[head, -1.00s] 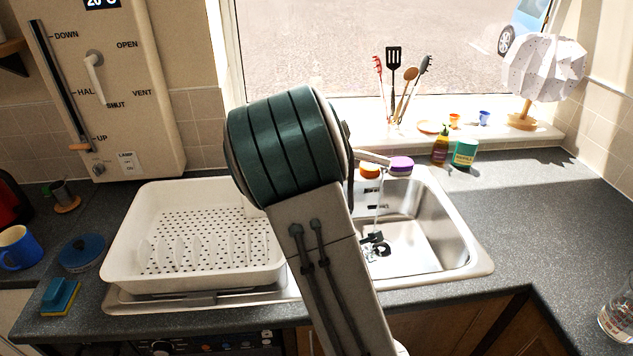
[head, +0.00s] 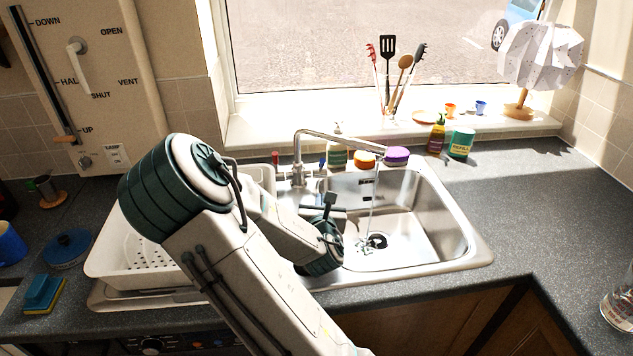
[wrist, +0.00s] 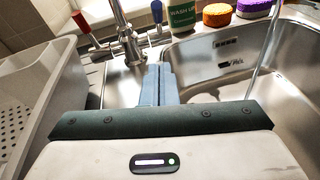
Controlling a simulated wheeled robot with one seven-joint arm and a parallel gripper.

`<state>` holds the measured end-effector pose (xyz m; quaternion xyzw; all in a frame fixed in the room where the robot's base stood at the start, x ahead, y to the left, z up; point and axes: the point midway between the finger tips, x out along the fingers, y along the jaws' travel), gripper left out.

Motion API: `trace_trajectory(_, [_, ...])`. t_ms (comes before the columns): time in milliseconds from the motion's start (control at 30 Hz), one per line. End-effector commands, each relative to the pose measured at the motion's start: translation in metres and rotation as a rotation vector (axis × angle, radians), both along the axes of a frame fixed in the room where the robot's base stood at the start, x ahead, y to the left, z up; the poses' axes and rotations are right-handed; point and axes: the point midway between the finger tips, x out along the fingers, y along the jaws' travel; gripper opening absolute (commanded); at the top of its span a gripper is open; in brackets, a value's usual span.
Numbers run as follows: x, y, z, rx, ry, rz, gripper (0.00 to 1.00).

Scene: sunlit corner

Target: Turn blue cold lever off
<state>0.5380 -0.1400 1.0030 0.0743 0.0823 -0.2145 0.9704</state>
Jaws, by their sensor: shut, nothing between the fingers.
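The blue lever (wrist: 157,14) stands upright on the right side of the metal tap (wrist: 128,40) in the wrist view. In the head view the blue lever (head: 322,161) is small beside the tap's base. A red lever (wrist: 82,25) is on the tap's left side. The tap (head: 340,140) arches over the sink, and a thin stream of water (head: 372,200) falls from its spout. My gripper (wrist: 160,70) is shut and empty, pointing toward the tap base just short of the blue lever, with a gap between.
The sink basin (head: 425,215) lies to the right. A white dish rack (head: 105,250) stands to the left. A green washing-up container (wrist: 187,32), an orange pot (wrist: 217,14) and a purple pot (wrist: 255,8) stand behind the sink.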

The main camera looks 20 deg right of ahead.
Motion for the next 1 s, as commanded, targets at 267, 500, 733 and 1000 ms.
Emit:
trace_trajectory(267, [0.037, -0.018, -0.006, -0.003, 0.001, 0.001, 0.00])
trace_trajectory(500, [0.077, -0.035, -0.010, 0.001, -0.001, 0.001, 0.00])
trace_trajectory(733, [0.097, -0.046, 0.005, 0.002, 0.000, 0.001, 0.00])
trace_trajectory(1000, [0.102, -0.047, 0.007, 0.001, 0.001, 0.003, 0.00])
